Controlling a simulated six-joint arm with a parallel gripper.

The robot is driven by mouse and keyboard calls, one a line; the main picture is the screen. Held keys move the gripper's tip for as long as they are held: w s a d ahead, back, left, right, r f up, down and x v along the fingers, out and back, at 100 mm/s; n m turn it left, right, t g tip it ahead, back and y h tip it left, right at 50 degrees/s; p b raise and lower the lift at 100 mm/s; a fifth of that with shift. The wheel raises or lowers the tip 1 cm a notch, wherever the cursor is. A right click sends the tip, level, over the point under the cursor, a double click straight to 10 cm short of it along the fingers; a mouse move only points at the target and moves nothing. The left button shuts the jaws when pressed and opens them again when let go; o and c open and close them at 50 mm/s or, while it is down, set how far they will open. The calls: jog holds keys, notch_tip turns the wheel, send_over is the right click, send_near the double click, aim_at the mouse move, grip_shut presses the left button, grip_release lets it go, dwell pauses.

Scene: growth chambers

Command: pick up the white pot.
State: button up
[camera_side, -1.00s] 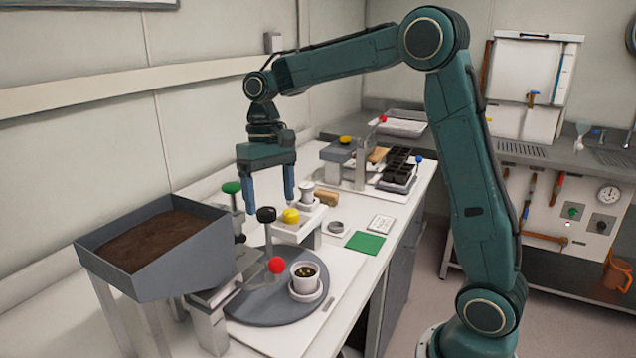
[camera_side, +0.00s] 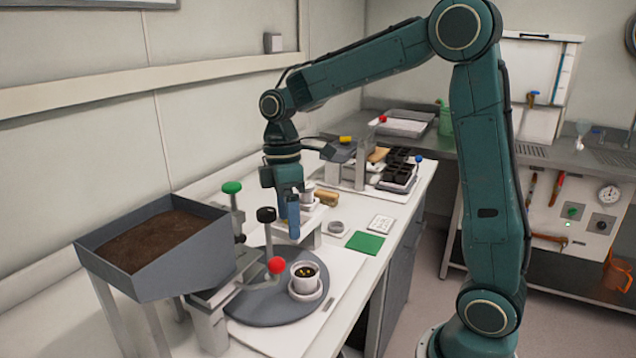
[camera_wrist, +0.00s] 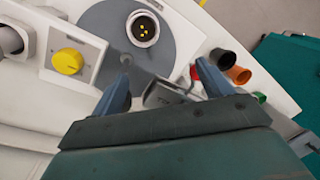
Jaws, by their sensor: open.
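The white pot (camera_side: 304,279), filled with dark soil bearing small yellow specks, stands upright on a white saucer (camera_side: 306,293). Both rest near the right edge of a grey round turntable (camera_side: 262,309). In the wrist view the pot (camera_wrist: 142,29) shows at the top, beyond the fingertips and a little left of midway between them. My gripper (camera_side: 293,233) points down with blue fingers, above and behind the pot in the side view, apart from it. In the wrist view my gripper (camera_wrist: 163,62) has its fingers wide apart with nothing between them.
A red knob (camera_side: 277,265) on a post stands left of the pot. A black knob (camera_side: 266,215) and a green knob (camera_side: 232,187) stand farther left. A grey soil bin (camera_side: 150,253) is at left. A green square (camera_side: 365,242) lies flat behind the pot.

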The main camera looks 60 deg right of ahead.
jog(key=shift+s+d+f+n+t+h, duration=0.2)
jog(key=shift+s+d+n, duration=0.15)
jog(key=shift+n, duration=1.3)
jog(key=shift+s+d+f+n+t+h, duration=0.25)
jog(key=shift+d+n, duration=0.25)
jog(key=shift+n, duration=1.1)
jog(key=shift+s+d+f+n+t+h, duration=0.15)
jog(key=shift+s+d+n, duration=0.25)
jog(key=shift+n, duration=1.25)
jog(key=shift+f, duration=0.15)
send_over(305, 274)
jog(key=shift+f, duration=4.25)
jog(key=shift+f, duration=0.15)
jog(key=shift+f, duration=2.45)
